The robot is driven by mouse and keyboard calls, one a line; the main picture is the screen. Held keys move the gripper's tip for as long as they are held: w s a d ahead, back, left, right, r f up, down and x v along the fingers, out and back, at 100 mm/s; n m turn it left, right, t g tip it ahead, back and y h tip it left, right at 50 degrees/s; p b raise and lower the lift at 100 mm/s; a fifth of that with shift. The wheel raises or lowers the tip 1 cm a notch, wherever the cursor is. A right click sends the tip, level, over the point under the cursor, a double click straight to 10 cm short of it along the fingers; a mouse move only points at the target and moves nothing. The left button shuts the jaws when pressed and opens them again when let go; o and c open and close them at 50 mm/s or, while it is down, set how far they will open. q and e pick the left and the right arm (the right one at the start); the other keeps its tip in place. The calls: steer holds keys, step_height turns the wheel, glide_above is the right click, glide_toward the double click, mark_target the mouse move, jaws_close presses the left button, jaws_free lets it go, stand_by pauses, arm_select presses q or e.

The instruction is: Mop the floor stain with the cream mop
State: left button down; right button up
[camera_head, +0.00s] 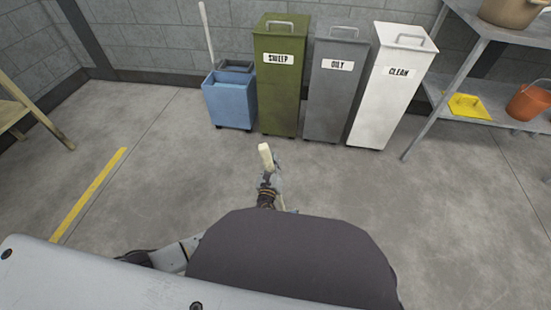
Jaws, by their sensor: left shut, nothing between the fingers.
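A pale, cream-white mop handle (207,35) rises from the blue wheeled bucket (230,104) near the back wall, leaning slightly. The mop's head is hidden, so I cannot tell its colour. My left gripper (267,172) is out in front of my body over open floor, well short of the bucket. It is shut and empty. A small cream-coloured block shows at its tip; I cannot tell whether it is part of the gripper. My right gripper is out of view. I cannot make out a distinct stain on the floor.
A green SWEEP bin (281,90), a grey OILY bin (335,95) and a white CLEAN bin (388,95) stand right of the bucket. A metal shelf (505,110) is at right, a wooden stand (28,115) at left. The middle floor is clear.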

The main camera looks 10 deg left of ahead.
arm_select(q)
steer(key=s+r+p, duration=0.2)
steer(key=shift+s+r, duration=0.1)
steer(key=shift+s, duration=0.2)
stand_by(0.5)
